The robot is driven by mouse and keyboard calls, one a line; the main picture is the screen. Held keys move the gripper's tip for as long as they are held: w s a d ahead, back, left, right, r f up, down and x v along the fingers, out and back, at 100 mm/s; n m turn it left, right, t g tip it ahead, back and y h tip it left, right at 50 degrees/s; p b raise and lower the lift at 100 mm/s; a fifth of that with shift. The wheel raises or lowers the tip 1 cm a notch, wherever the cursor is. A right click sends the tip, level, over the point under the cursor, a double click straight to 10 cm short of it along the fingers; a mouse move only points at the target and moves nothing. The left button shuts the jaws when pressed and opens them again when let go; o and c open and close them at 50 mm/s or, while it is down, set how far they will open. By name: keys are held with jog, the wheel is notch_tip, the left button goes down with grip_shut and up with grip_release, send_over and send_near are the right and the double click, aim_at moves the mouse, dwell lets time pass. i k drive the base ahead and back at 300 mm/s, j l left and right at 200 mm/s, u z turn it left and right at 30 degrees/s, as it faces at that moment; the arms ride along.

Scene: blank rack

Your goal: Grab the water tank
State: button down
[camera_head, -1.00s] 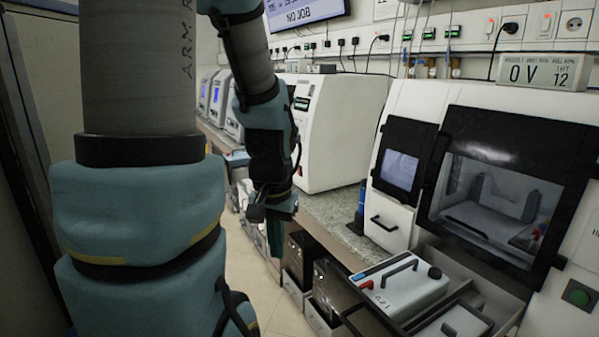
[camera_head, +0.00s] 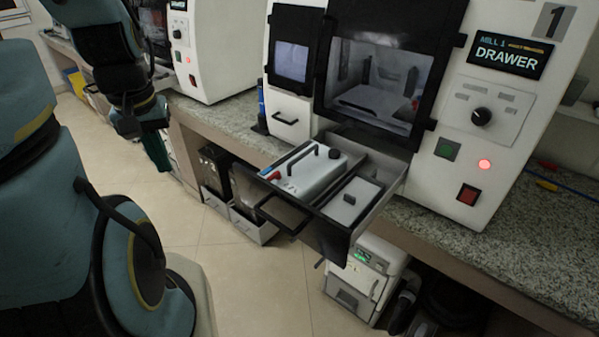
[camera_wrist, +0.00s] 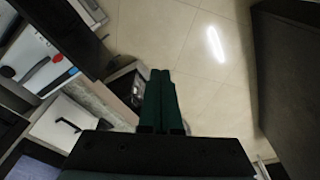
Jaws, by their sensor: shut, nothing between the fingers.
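The water tank looks to be the white box (camera_head: 308,172) with a black handle, a dark cap and red and blue fittings. It sits in the left part of the mill's pulled-out drawer (camera_head: 377,212). In the wrist view a white body with red and blue parts, which looks like the tank (camera_wrist: 42,68), shows at the upper left. My gripper (camera_head: 157,155) hangs left of the drawer, over the floor side of the bench, apart from the tank. Its green fingers (camera_wrist: 160,78) are together and empty, pointing over floor and the bench front.
A second lidded box (camera_head: 352,202) sits in the drawer's right part. The white mill (camera_head: 500,120) stands behind. Dark containers (camera_head: 215,170) and a white unit (camera_head: 362,280) stand under the granite bench (camera_head: 225,112). The tiled floor (camera_head: 250,285) is open.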

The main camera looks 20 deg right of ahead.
aim_at(306, 170)
jog(key=i+j, duration=0.15)
jog(key=j, duration=0.2)
jog(key=i+j, duration=0.2)
jog(key=j, duration=0.2)
jog(key=i+j+z, duration=0.1)
jog(key=z, duration=1.9)
jog(key=i, duration=0.4)
